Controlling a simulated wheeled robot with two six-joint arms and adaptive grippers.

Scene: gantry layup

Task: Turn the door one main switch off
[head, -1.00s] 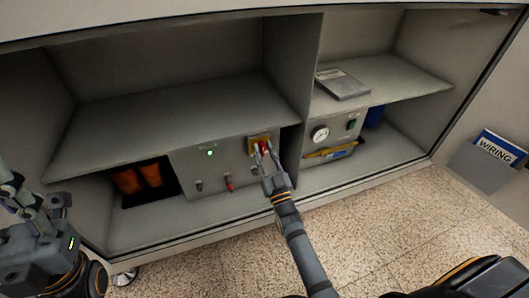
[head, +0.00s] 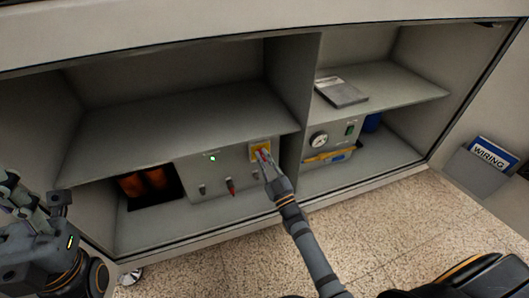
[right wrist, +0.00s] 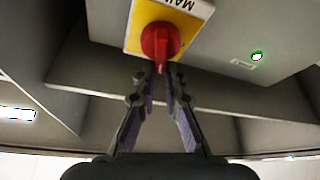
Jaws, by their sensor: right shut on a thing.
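The main switch is a red rotary knob (right wrist: 160,42) on a yellow plate (right wrist: 190,20) lettered "MAI…", the rest cut off. In the head view the yellow plate (head: 257,145) sits at the upper right of a grey panel (head: 212,178) inside the cabinet. My right gripper (right wrist: 160,84) is shut on the red knob's handle, a finger on each side of it. In the head view the right gripper (head: 264,161) partly hides the knob. A green lamp (head: 212,158) on the panel is lit. My left gripper (head: 38,200) is at the left edge, away from the panel; its jaws are unclear.
A red-handled control (head: 230,187) sits low on the panel, with small knobs beside it. An upright divider (head: 296,95) stands just right of the switch; a shelf (head: 180,125) overhangs the panel. A gauge unit (head: 335,140) is in the right bay.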

